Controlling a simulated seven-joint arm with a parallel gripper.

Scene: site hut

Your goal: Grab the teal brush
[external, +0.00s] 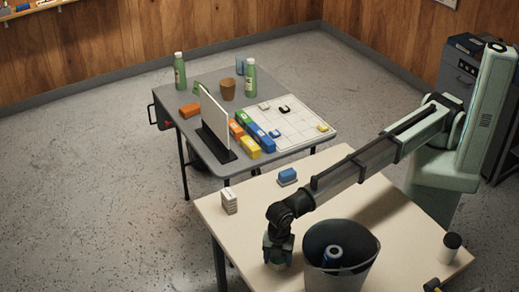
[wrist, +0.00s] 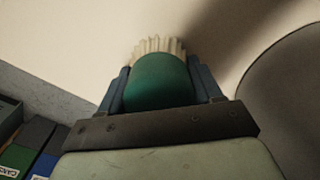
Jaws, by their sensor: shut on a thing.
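The teal brush (wrist: 160,82) fills the space between the two fingers in the wrist view, its pale bristles pointing up the picture. My gripper (wrist: 161,88) is shut on it, with a dark blue finger against each side. In the external view my gripper (external: 278,258) points down over the front left part of the beige table (external: 375,205), left of the grey bin. There the brush is mostly hidden by the gripper. I cannot tell whether the brush touches the tabletop.
A dark-lidded jar (external: 450,246) is far right. A grey table (external: 200,135) with bottles and boxes stands beyond.

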